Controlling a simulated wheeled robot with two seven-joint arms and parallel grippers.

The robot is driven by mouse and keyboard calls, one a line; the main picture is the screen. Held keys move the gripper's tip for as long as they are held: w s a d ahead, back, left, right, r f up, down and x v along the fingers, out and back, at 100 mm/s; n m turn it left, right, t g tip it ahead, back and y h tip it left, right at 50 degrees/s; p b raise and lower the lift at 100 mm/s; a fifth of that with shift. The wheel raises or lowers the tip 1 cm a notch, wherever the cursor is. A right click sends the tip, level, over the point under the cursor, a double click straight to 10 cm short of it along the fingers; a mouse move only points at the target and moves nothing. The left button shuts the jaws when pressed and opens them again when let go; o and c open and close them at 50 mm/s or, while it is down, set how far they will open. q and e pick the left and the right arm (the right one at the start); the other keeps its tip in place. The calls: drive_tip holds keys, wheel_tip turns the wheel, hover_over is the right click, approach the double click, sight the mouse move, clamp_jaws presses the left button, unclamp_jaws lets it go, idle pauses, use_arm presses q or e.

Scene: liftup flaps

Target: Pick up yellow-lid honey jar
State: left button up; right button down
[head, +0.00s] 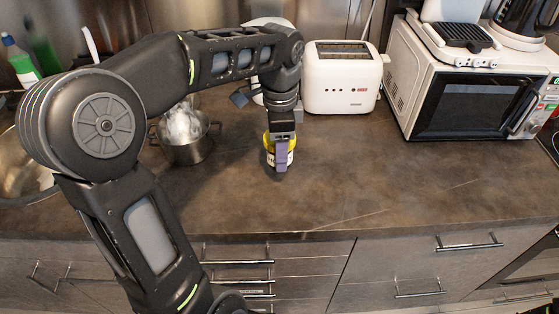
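The yellow-lid honey jar (268,143) stands on the brown countertop near the middle of the head view. Part of its yellow lid and its pale and dark label show at the sides of my gripper. My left gripper (281,158) points straight down at the jar, with one finger in front of it at lid and label height. The other finger is hidden, so I cannot tell whether the fingers press on the jar. My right gripper is not in view.
A white toaster (341,90) stands behind and right of the jar. A white microwave (465,95) with a black grill (460,35) on top is at the right. A metal pot (187,148) stands to the left. The counter (370,165) right of the jar is clear.

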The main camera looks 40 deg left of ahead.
use_arm(q)
drive_tip(key=shift+r, duration=2)
